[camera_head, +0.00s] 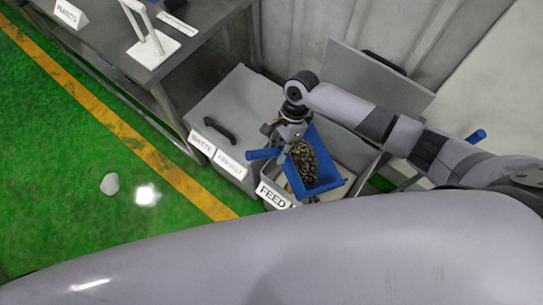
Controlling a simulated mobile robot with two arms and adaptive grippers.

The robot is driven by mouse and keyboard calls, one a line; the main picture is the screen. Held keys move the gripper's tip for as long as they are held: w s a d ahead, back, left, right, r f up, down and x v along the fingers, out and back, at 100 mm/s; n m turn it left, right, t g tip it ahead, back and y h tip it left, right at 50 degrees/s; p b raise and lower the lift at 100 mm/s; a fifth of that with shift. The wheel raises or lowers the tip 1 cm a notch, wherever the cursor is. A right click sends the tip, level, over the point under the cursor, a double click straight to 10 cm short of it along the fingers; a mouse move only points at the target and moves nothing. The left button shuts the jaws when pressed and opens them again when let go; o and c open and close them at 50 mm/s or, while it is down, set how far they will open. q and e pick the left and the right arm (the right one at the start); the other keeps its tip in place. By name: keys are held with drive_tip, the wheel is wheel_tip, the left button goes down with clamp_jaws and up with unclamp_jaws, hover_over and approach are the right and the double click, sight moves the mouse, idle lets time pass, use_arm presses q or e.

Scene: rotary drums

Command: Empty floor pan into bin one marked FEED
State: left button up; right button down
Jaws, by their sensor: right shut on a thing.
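The blue floor pan (325,187) holds a heap of brown, grainy material (303,160). My right gripper (287,136) is shut on the pan at its upper left edge. The pan is over the open bin marked FEED (272,196), whose front label shows below it. The pan looks tilted, with its lower edge toward the label side. A little brown material shows just below that edge; I cannot tell whether it is falling or lying in the bin. The pan hides most of the bin's inside. My left gripper is not in view.
A grey closed bin with a black handle (219,131) and two white labels stands left of FEED. A raised grey lid (372,80) is behind. A dark table (115,45) is upper left. A pale lump (110,184) lies on the green floor beside the yellow line.

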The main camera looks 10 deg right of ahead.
drive_tip(key=shift+w+d+r+y+b, duration=0.1)
drive_tip(key=shift+d+r+y+b, duration=0.2)
drive_tip(key=shift+d+b, duration=0.35)
drive_tip(key=shift+w+d+r+y+b, duration=0.1)
drive_tip(key=shift+d+r+y+b, duration=0.1)
drive_tip(key=shift+d+y+b, duration=0.3)
drive_tip(key=w+d+r+g+y+b, duration=0.1)
drive_tip(key=d+r+y+b, duration=0.2)
drive_tip(key=d+b, duration=0.4)
drive_tip(key=shift+w+d+n+y+b, duration=0.35)
drive_tip(key=shift+d+y, duration=0.25)
drive_tip(key=shift+d, duration=0.5)
drive_tip(key=shift+r, duration=0.15)
wheel_tip(320, 180, up, 8)
drive_tip(key=p, duration=1)
drive_tip(key=shift+a, duration=0.1)
